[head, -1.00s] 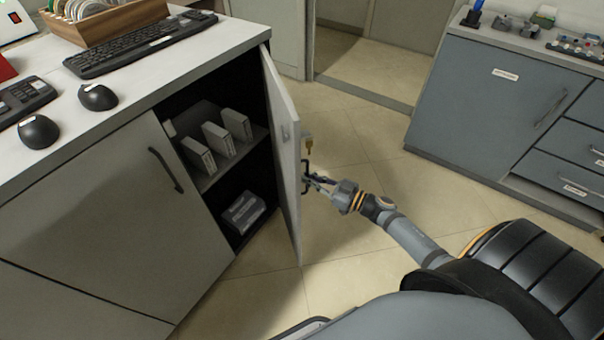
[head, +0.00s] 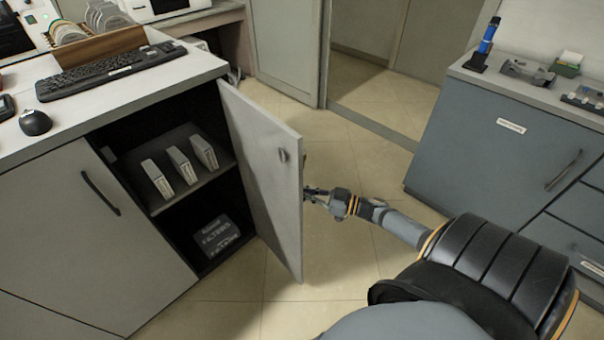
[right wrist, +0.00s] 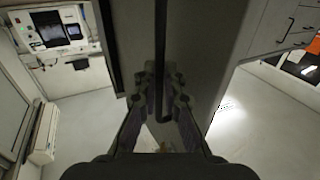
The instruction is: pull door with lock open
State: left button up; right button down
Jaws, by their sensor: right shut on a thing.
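The cabinet door (head: 268,175) is a light grey panel hinged on its left side and swung well open in the head view. A small lock fitting (head: 283,156) shows near its free edge. My right gripper (head: 312,194) is at the outer face of the door, near its free edge. In the right wrist view my right gripper (right wrist: 161,100) is shut on the dark bar handle (right wrist: 160,60), which runs down between its fingers. The handle is mostly hidden behind the door in the head view. My left gripper is not in view.
The open cabinet holds several white boxes (head: 181,165) on its shelf and a dark box (head: 216,236) below. A closed neighbouring door (head: 80,240) is at left. A blue-grey cabinet (head: 500,150) stands at right. Tiled floor (head: 345,262) lies clear beside the open door.

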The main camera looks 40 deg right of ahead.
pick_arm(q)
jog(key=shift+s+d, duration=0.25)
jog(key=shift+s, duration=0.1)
pick_arm(e)
jog(key=shift+w+d+r, duration=0.2)
jog(key=shift+w+r, duration=0.1)
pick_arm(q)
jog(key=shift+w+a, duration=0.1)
pick_arm(e)
jog(key=c, duration=1.8)
grip_release()
jog(key=o, duration=0.4)
jog(key=shift+w+a+f, duration=0.15)
jog(key=shift+w+f, duration=0.15)
jog(key=shift+w, duration=0.05)
jog(key=shift+c, duration=0.2)
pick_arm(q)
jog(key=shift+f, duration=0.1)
pick_arm(e)
jog(key=v, duration=0.7)
jog(key=shift+s+d, duration=0.25)
jog(key=shift+s, duration=0.1)
